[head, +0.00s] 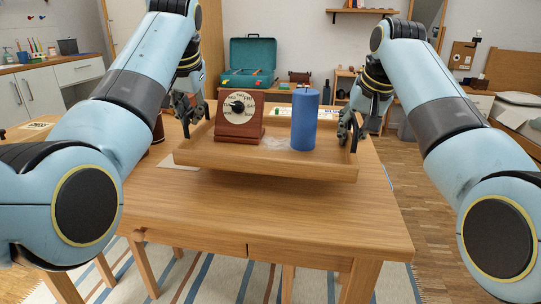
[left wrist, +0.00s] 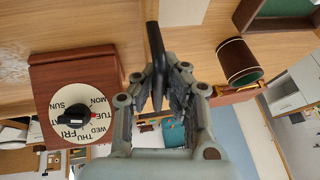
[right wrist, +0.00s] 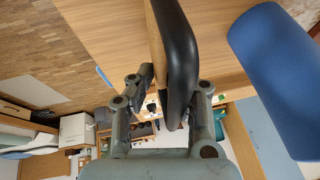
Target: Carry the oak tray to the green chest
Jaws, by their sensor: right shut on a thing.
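The oak tray (head: 265,165) is level or nearly so, just above the wooden table. It carries a red-brown day dial (head: 239,117) and a blue cylinder (head: 304,120), both upright. My left gripper (head: 187,108) is at the tray's left dark handle, its fingers closed around it in the left wrist view (left wrist: 158,85). My right gripper (head: 350,128) is shut on the right dark handle, which also shows in the right wrist view (right wrist: 178,55). The green chest (head: 248,77) stands open in the background, beyond the table.
The wooden table (head: 300,218) has clear room in front of the tray. A brown cup (left wrist: 239,62) stands left of the tray, mostly hidden by my arm in the head view. A striped rug (head: 215,280) lies under the table. Wooden floor shows at the right.

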